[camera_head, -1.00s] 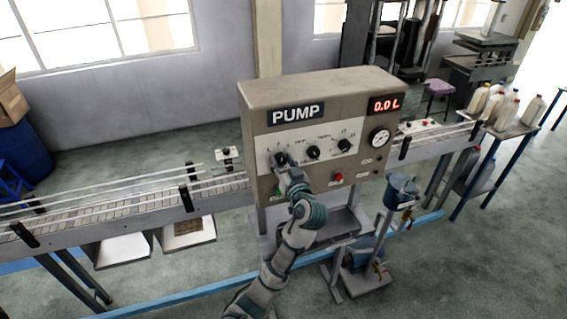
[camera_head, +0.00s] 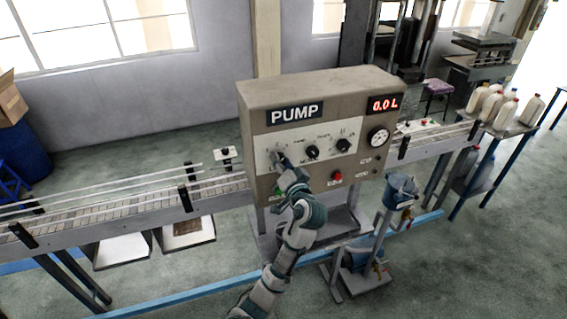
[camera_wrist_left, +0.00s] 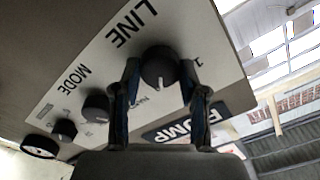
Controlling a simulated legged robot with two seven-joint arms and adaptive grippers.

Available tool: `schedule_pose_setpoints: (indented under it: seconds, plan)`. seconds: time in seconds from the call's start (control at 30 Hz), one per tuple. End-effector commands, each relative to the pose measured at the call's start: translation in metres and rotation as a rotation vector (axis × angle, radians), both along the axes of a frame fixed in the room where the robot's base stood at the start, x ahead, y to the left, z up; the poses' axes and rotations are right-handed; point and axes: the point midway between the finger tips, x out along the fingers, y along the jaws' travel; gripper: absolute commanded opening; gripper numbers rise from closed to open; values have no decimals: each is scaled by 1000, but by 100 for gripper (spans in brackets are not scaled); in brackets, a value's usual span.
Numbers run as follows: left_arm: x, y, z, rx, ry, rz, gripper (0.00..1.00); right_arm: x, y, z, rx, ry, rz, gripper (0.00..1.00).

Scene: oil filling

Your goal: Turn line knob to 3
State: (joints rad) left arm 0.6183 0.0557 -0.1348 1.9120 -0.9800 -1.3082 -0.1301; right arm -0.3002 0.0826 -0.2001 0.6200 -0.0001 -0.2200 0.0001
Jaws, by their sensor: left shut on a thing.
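The pump box (camera_head: 330,92) has a light panel with a row of three black knobs. The line knob is the leftmost, and my left gripper (camera_head: 279,160) covers it in the head view. In the left wrist view the line knob (camera_wrist_left: 158,66) sits between the two fingers of my left gripper (camera_wrist_left: 159,85), under the LINE label. The gripper is shut on it. Its white pointer mark faces the bottom of that picture; the number it points at is not readable. My right gripper is not in view.
The other two knobs, the middle one (camera_head: 312,152) and the right one (camera_head: 343,145), are to the right. A green button and a red button (camera_head: 337,176) sit below the panel. The display (camera_head: 384,105) reads 0.0 L. A conveyor (camera_head: 110,218) runs behind the box.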

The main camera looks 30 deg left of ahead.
Motion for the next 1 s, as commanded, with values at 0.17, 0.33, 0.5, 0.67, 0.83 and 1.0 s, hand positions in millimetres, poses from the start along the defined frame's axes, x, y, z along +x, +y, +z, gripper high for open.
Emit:
schedule_pose_setpoints:
  seconds: [0.17, 0.33, 0.5, 0.67, 0.83, 1.0]
  plan:
    - [0, 2, -2, 64, 82, 4, 8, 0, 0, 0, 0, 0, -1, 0]
    - [0, 2, -2, 105, 131, 4, 8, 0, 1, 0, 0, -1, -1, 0]
    - [0, 2, -2, 125, 155, 5, 8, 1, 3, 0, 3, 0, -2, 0]
    - [0, 2, -2, 130, 159, 5, 8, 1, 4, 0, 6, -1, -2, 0]
    - [0, 2, -2, 131, 160, 5, 8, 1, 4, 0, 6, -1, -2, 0]
    - [0, 2, -2, 130, 159, 5, 60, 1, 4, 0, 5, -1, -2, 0]
